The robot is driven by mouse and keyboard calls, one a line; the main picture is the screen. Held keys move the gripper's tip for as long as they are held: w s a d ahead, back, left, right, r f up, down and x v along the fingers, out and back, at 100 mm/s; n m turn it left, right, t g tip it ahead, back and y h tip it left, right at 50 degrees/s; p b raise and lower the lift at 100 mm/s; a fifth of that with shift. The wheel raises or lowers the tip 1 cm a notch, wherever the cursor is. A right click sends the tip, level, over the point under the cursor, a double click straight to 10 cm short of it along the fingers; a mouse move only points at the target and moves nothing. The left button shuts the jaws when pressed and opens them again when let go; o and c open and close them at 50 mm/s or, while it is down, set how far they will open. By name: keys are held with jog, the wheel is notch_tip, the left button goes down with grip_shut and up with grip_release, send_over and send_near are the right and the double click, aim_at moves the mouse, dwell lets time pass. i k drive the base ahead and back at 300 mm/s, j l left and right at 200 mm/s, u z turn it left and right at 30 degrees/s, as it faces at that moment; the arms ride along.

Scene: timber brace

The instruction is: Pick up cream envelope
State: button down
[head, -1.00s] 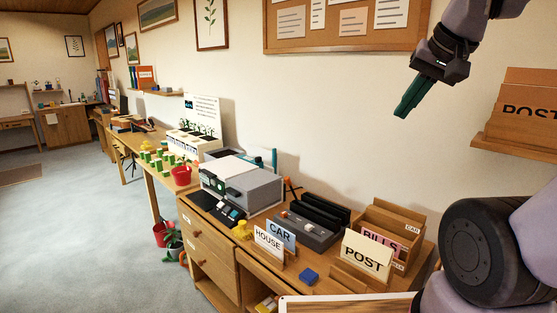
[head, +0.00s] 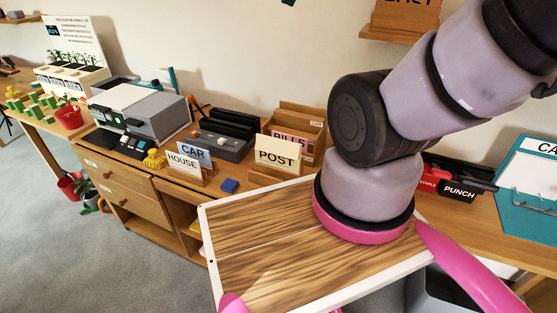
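A cream envelope marked POST (head: 277,153) stands upright in a small wooden holder on the desk, in the middle of the head view. Its front faces me and its lower edge is hidden by the holder. Only a small dark teal tip of my gripper (head: 288,2) shows at the top edge of the head view, high above and apart from the envelope. Whether the fingers are open or shut cannot be seen.
A pink BILLS envelope (head: 289,142) stands in a wooden sorter behind. A blue CAR card (head: 194,152) and a white HOUSE card (head: 184,162) stand to the left. A blue block (head: 230,186) lies in front. A red stapler (head: 428,178) is to the right.

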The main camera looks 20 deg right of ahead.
aim_at(283, 164)
jog(key=k+j+z, duration=0.15)
jog(key=j, duration=0.15)
jog(key=k+j+z, duration=0.1)
jog(key=j, duration=0.2)
jog(key=k+j+z, duration=0.15)
jog(key=j, duration=0.15)
jog(key=i+j+z, duration=0.2)
jog(key=j, duration=0.35)
jog(key=j+z, duration=0.2)
jog(key=j, duration=0.35)
jog(key=i+j+z, duration=0.15)
jog(key=i+j, duration=0.15)
